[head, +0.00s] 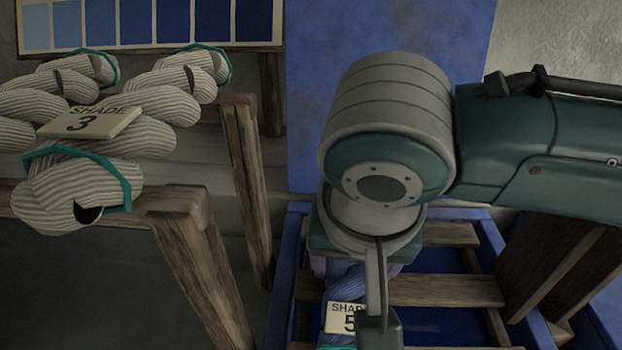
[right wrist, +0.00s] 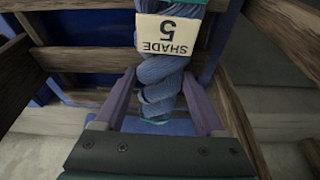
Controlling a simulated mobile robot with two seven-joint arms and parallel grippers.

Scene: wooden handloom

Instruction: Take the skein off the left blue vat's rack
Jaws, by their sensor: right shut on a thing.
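The blue twisted skein (head: 346,275) carries a cream "SHADE 5" tag (head: 341,317) and lies over the wooden slat rack (head: 440,290) of a blue vat (head: 598,318). The skein also shows in the right wrist view (right wrist: 160,75), with its tag (right wrist: 168,33) at the top. My right gripper (head: 353,268) reaches down over the rack, partly hidden behind its own wrist. In the right wrist view its two purple fingers (right wrist: 160,82) stand on either side of the skein, shut on it. Part of the skein is hidden by my arm in the head view. My left gripper is out of view.
A wooden table (head: 178,198) at left bears several pale striped skeins (head: 70,190) with teal ties and a "SHADE 3" tag (head: 90,122). A blue shade chart (head: 150,22) stands behind. Wooden boards (head: 556,272) rise at the vat's right.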

